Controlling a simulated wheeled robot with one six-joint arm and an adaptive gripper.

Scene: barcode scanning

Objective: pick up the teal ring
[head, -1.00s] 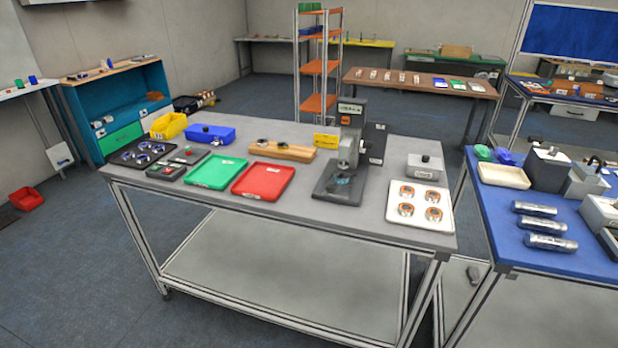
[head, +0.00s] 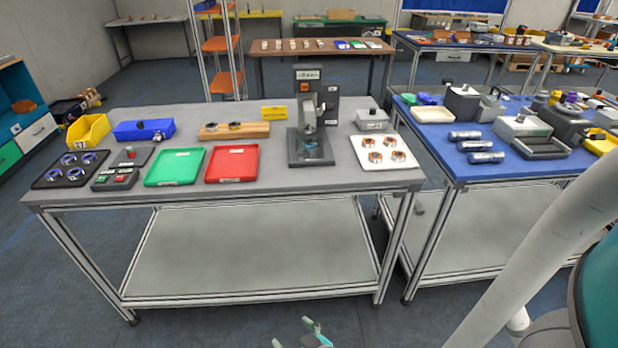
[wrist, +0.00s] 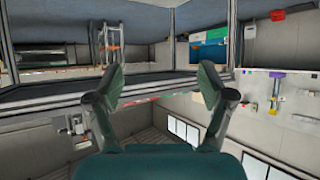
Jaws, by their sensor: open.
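A small teal-blue piece (head: 311,147), probably the teal ring, sits in the dark press fixture (head: 304,125) on the grey table; its shape is too small to make out. My gripper (head: 312,333) is at the bottom edge of the head view, in front of the table and well apart from the press. In the wrist view my gripper (wrist: 162,78) is open, with nothing between its fingers. No teal ring can be made out in the wrist view.
The grey table (head: 250,183) also holds a black tray (head: 50,182) of blue rings, a green tray (head: 172,180), a red tray (head: 232,178) and a white tray (head: 362,150) of orange-centred rings. A blue table (head: 465,174) stands close on the right.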

